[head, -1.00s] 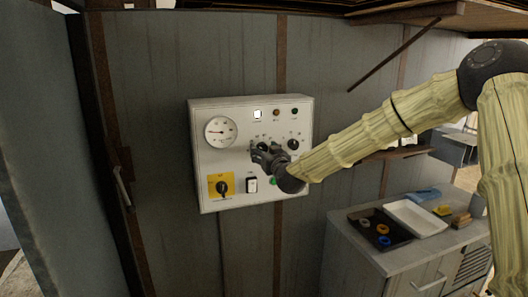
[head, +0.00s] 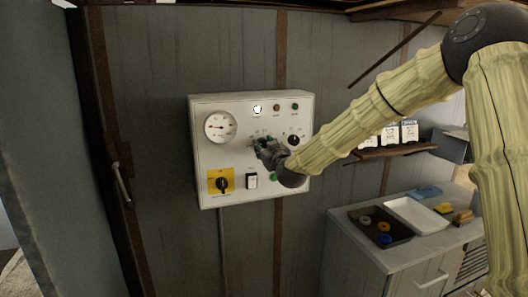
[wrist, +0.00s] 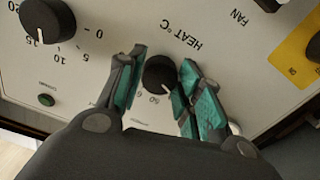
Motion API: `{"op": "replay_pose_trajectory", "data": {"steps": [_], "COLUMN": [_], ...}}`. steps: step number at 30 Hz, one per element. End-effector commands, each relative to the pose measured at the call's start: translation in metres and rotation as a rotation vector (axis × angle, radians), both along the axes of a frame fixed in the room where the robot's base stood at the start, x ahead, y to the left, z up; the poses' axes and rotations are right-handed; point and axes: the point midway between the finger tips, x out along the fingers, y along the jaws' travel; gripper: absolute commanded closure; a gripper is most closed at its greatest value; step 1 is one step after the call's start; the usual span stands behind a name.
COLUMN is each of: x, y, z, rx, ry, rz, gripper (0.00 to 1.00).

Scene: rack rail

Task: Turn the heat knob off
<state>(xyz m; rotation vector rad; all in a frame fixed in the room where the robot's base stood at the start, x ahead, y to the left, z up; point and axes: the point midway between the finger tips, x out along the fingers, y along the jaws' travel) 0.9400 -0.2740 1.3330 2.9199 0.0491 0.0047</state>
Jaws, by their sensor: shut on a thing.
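The heat knob (wrist: 160,73) is round and black, on the white control panel (head: 205,160), with "HEAT °C" printed beside it in the wrist view. My gripper (wrist: 158,80) has one teal-padded finger on each side of the knob and is shut on it. A white pointer mark shows on the knob near the printed 50. In the head view my gripper (head: 262,146) is at the middle of the panel and hides most of the knob and its scale.
Another black knob (head: 293,140) sits right of my gripper. A gauge (head: 220,127), a white rocker switch (head: 251,181) and a yellow-plated rotary switch (head: 222,181) are also on the panel. A counter (head: 345,235) with trays stands at the right.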

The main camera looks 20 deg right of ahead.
Motion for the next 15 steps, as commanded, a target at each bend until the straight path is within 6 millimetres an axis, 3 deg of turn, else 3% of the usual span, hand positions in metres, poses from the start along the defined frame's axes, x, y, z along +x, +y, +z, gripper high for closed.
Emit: {"op": "replay_pose_trajectory", "data": {"steps": [15], "x": [0.0006], "y": [-0.0003], "z": [-0.0015], "rx": [-0.393], "ry": [-0.017], "rz": [-0.001], "gripper": [0.88]}}
